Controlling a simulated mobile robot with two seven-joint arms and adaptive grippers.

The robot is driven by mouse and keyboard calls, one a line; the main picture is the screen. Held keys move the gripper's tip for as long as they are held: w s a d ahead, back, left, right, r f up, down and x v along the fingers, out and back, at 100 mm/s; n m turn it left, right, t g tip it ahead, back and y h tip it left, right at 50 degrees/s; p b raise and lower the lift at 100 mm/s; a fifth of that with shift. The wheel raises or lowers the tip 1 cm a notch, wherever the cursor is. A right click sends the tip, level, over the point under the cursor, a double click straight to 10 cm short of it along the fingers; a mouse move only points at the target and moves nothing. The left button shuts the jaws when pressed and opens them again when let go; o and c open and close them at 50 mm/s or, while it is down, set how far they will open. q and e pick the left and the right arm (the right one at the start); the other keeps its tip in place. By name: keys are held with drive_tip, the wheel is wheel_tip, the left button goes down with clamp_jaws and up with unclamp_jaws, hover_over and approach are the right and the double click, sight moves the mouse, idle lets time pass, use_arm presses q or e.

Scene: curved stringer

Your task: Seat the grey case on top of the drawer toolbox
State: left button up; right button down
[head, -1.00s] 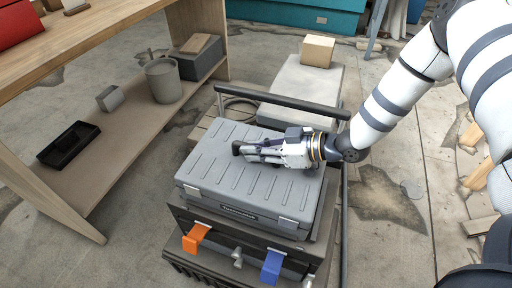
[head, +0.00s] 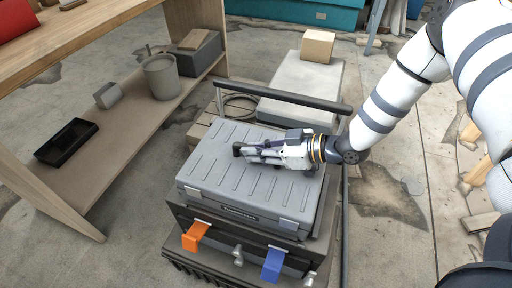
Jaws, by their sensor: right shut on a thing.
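The grey case (head: 225,170) lies flat over the drawer toolbox (head: 215,257), with its latched side facing me. The toolbox shows below it as a dark body with an orange latch and a blue latch on the front. The case looks close to level; whether it touches the toolbox everywhere cannot be told. My right gripper (head: 243,150) reaches in from the right, low over the top of the case, and is shut on it. The fingers hide the part they grip. My left gripper is not in view.
A dark handle bar (head: 285,97) stands behind the case. A pale crate (head: 305,82) with a cardboard box (head: 317,46) on it is further back. A wooden shelf (head: 130,136) at left holds a grey pot (head: 162,78) and a black tray (head: 66,143).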

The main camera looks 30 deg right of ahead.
drive_tip(key=shift+f, duration=0.2)
drive_tip(key=c, duration=1.5)
unclamp_jaws()
drive_tip(key=shift+s+d+f, duration=0.1)
drive_tip(key=v, duration=1.1)
drive_tip(key=shift+s+d+r, duration=0.2)
drive_tip(key=shift+s+r, duration=0.05)
